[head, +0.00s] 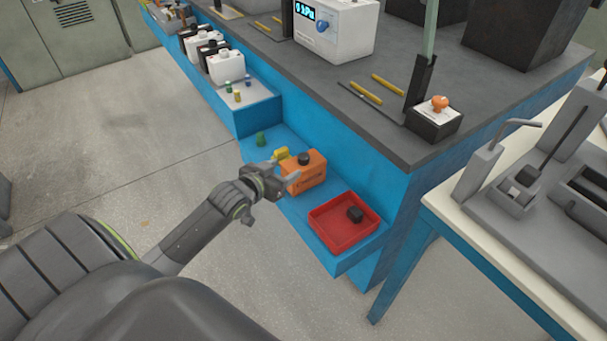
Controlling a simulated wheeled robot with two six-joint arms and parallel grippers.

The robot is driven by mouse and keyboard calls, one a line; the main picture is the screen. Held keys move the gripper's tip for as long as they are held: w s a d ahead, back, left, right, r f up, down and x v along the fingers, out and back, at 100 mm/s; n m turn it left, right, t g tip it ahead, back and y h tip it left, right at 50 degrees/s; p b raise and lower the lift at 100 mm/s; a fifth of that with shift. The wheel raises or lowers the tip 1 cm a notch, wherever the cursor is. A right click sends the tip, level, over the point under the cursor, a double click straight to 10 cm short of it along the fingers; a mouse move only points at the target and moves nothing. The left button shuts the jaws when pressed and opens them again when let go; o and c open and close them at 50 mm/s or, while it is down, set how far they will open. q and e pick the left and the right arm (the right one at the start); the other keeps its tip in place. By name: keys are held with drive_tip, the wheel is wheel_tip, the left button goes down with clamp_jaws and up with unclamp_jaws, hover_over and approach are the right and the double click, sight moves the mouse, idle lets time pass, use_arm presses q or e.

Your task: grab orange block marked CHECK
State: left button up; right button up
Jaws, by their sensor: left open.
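The orange block (306,176) stands on the low blue shelf, with a black knob on top and dark lettering on its front that is too small to read surely. A small yellow piece (281,154) is at its left end. My left gripper (281,179) is open at the block's left side, its fingers pointing toward the block. Whether the fingers touch it, I cannot tell. My right gripper is out of view.
White containers (225,66) line the upper step. The dark countertop's edge (400,160) overhangs nearby. Open floor lies left.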

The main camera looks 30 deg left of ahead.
sight(302, 158)
use_arm(q)
drive_tip(key=b+x, duration=0.1)
drive_tip(key=x, duration=0.8)
drive_tip(key=shift+r, duration=0.15)
drive_tip(key=shift+c, duration=0.5)
clamp_jaws()
drive_tip(key=shift+r, duration=0.1)
